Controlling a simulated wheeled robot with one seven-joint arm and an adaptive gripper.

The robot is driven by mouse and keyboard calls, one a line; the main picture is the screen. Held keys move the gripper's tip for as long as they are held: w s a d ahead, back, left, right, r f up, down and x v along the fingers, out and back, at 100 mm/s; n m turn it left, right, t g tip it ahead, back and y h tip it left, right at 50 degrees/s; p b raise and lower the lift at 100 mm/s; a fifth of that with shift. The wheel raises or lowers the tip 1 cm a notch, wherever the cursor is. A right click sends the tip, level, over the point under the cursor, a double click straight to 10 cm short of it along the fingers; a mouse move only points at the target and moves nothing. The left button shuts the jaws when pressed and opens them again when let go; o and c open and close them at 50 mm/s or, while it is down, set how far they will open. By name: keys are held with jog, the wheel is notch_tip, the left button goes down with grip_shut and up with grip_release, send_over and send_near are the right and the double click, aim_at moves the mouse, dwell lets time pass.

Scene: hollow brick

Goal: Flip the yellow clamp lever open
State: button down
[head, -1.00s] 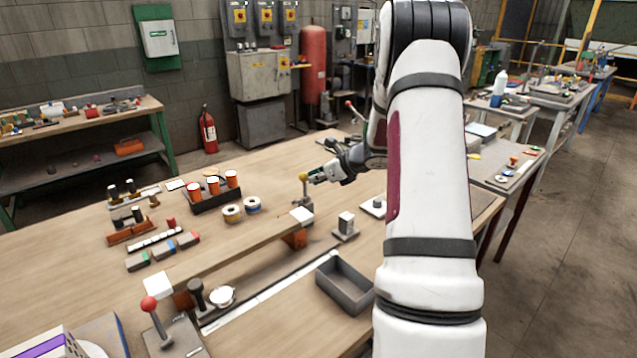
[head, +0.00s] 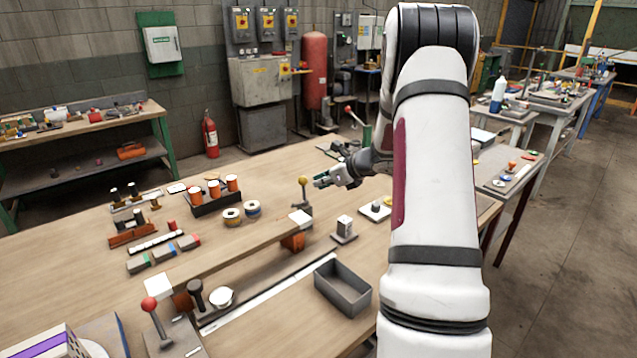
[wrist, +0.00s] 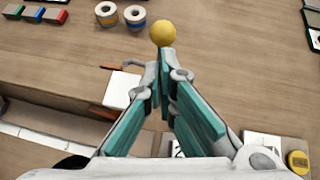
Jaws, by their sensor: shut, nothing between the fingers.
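The yellow clamp lever shows as a yellow ball knob (head: 303,181) on an upright stem at the far end of the long wooden bar in the head view. In the wrist view the round yellow knob (wrist: 162,33) sits just past my fingertips. My gripper (head: 320,182) is to the right of the knob in the head view, with a small gap between them. In the wrist view my gripper (wrist: 165,62) has its teal fingers together at the tips, with nothing held. The lower stem and the clamp base are hidden behind the fingers in the wrist view.
A wooden bar (head: 235,253) with white blocks at its ends runs across the table. A grey open bin (head: 343,288), a red-knobbed lever (head: 150,304) and two tape rolls (head: 233,217) stand around it.

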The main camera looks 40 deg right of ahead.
jog(key=s+d+r, duration=0.1)
jog(key=s+r, duration=0.5)
jog(key=r, duration=0.2)
jog(key=shift+s+r, duration=0.25)
jog(key=shift+s, duration=0.05)
jog(key=shift+d, duration=0.1)
jog(key=s+a+r+n+g+y, duration=0.15)
jog(key=a+r+n, duration=0.4)
jog(key=a, duration=0.75)
jog(key=s+a+r+n+g+y, duration=0.1)
jog(key=s+a+r+n+g, duration=0.2)
jog(key=a+n, duration=0.85)
jog(key=s+a+n+g+h, duration=0.1)
jog(key=s+a+n+g, duration=0.1)
jog(key=s+a+n, duration=0.85)
jog(key=s+a+f+n+h, duration=0.1)
jog(key=s+a+n+h, duration=0.2)
jog(key=s, duration=0.9)
jog(key=n, duration=0.3)
jog(key=shift+a+f+n, duration=0.15)
jog(key=shift+f+n, duration=0.15)
jog(key=shift+n, duration=0.05)
